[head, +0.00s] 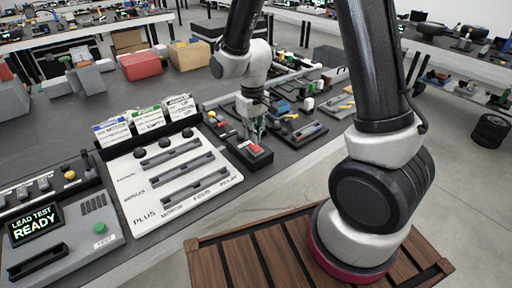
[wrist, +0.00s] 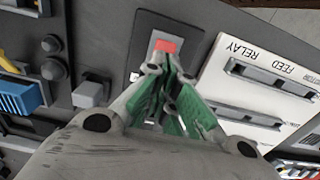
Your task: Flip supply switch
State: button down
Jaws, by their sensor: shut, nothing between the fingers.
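The supply switch appears to be the red rocker on a dark plate; I cannot read a label on it. In the head view the red rocker (head: 255,149) sits near the bench's front edge, right of the white panel. In the wrist view the red rocker (wrist: 166,46) shows just beyond my fingertips on a light grey base. My gripper (head: 257,134) is above it, pointing down. In the wrist view my gripper (wrist: 174,62) has its green-padded fingers shut and empty. Whether the fingertips touch the rocker I cannot tell.
A white panel (head: 150,190) with slots labelled MOTOR, FEED and RELAY lies left of the plate. A grey tester (head: 75,236) reads "LEAD TEST READY". Black trays with small parts (head: 300,130) lie to the right. Boxes stand farther back.

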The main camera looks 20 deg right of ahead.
jog(key=shift+f, duration=1)
dwell(0.3)
jog(key=shift+r, duration=3.55)
jog(key=shift+s+d, duration=0.15)
jog(key=shift+s, duration=0.15)
jog(key=s+d+r+m+t, duration=0.3)
jog(key=s+d+r+t, duration=0.1)
jog(key=s+d+r, duration=1)
jog(key=s+r, duration=0.4)
jog(key=shift+s+d+r+m, duration=0.2)
jog(key=shift+d+m, duration=0.1)
